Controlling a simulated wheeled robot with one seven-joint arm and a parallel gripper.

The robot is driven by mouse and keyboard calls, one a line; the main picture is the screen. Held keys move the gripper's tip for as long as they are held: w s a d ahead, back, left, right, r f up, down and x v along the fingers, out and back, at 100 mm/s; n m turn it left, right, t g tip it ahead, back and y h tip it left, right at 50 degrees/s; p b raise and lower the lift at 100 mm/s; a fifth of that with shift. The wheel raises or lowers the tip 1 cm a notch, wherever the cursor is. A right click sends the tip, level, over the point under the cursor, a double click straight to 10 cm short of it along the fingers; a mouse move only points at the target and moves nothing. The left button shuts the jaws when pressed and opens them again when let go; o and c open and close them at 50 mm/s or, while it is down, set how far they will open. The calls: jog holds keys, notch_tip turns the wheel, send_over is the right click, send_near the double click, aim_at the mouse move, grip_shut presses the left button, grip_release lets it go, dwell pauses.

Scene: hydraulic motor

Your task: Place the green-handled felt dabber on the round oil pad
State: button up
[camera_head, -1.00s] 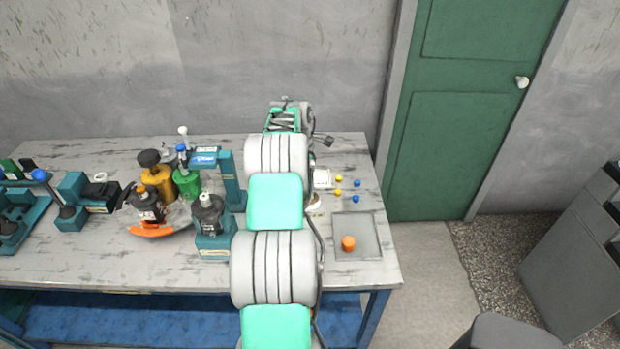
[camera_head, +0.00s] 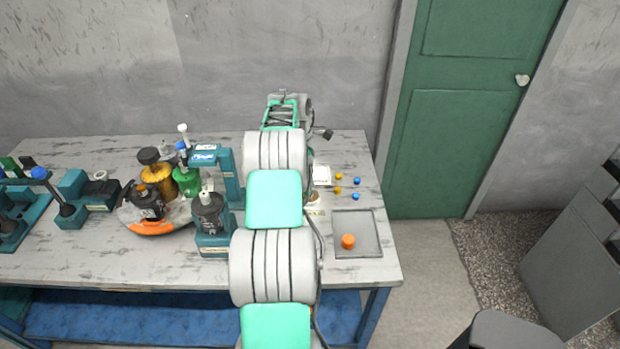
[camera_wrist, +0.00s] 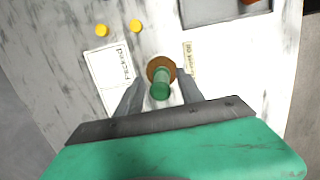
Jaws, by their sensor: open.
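The green-handled dabber (camera_wrist: 160,89) shows in the wrist view, seen nearly end-on from above. It stands at a round brown disc (camera_wrist: 156,66), which looks like the oil pad; whether its felt end touches the disc is hidden. My gripper (camera_wrist: 159,84) is open, one finger on each side of the green handle, with visible gaps. In the head view my arm hides the dabber and gripper fingers; part of a small round tan thing shows at the arm's right edge.
A white labelled square (camera_wrist: 108,72) and yellow balls (camera_wrist: 136,26) lie nearby. A teal stand (camera_head: 212,225) and bottles (camera_head: 187,181) crowd the left of my arm.

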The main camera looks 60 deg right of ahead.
notch_tip(320, 180, up, 11)
jog(key=w+p, duration=0.2)
jog(key=w+a+r+m+t+h, duration=0.1)
jog(key=w+a+r, duration=0.35)
jog(key=a, duration=0.45)
jog(key=w+a+r+t, duration=0.1)
jog(key=w+a+r, duration=0.3)
jog(key=a, duration=0.6)
jog(key=w+a+r+m+t+h, duration=0.1)
jog(key=w+a+r, duration=0.1)
jog(key=w+a, duration=0.5)
jog(key=s+a+f+m+t+y, duration=0.1)
jog(key=s+a, duration=0.2)
jog(key=a, duration=0.7)
jog(key=s+a+f+m+t+y, duration=0.1)
jog(key=s+a, duration=0.3)
jog(key=a, duration=0.6)
jog(key=s+a+f+m, duration=0.1)
jog(key=s+a+f, duration=0.1)
jog(key=a, duration=0.8)
jog(key=shift+s+a+t+y, duration=0.4)
jog(key=shift+s, duration=0.5)
jog(key=shift+f, duration=0.1)
